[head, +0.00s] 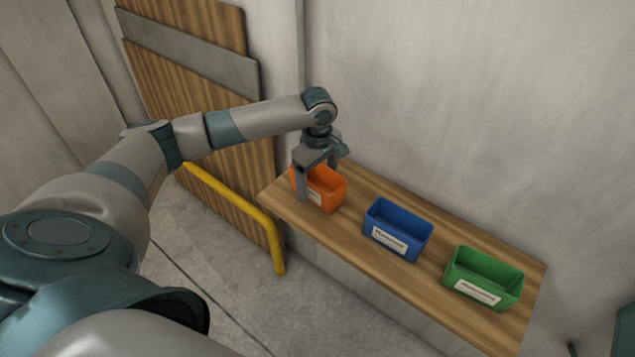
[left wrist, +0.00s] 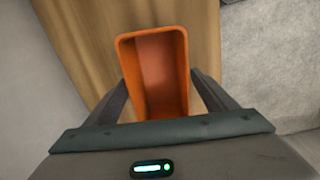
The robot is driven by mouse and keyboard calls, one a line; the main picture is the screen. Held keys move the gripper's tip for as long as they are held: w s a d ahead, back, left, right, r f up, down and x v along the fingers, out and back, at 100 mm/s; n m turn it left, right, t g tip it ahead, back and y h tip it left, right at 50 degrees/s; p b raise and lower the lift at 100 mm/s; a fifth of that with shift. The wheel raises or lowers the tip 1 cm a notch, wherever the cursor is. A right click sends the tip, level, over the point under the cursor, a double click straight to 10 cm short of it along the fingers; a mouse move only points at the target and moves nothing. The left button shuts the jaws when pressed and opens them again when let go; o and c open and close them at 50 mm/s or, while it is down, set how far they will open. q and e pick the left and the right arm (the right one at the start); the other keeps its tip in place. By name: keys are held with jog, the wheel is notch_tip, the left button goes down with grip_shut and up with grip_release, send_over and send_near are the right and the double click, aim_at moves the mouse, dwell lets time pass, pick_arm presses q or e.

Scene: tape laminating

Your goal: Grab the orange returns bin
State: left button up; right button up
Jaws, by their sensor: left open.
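The orange bin (head: 325,188) stands upright at the left end of the wooden shelf, with a white label on its front. My left gripper (head: 318,182) is right over it, pointing down, with one finger in front of the bin and the other at its back. In the left wrist view the orange bin (left wrist: 158,72) looks empty and lies between the two open fingers (left wrist: 160,92). I cannot tell whether the fingers touch its walls. My right gripper is not in view.
A blue bin (head: 397,230) and a green bin (head: 483,278) stand further right on the wooden shelf (head: 370,266). A wall (head: 450,100) runs behind the shelf. A yellow rail (head: 235,205) and a wooden panel (head: 190,75) are to the left.

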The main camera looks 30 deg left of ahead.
pick_arm(q)
jog(key=shift+f, duration=0.8)
jog(key=shift+c, duration=0.7)
jog(key=c, duration=1.1)
jog(key=shift+o, duration=0.2)
jog(key=shift+r, duration=0.1)
jog(key=shift+r, duration=0.4)
jog(key=r, duration=0.1)
jog(key=r+b, duration=0.2)
jog(key=shift+w+d+r, duration=0.1)
jog(key=shift+w+d, duration=0.05)
jog(key=shift+d, duration=0.1)
jog(key=w+d+r+b, duration=0.3)
jog(key=w+d+r, duration=0.3)
jog(key=d, duration=0.3)
jog(key=shift+d+r, duration=0.25)
jog(key=shift+r, duration=0.25)
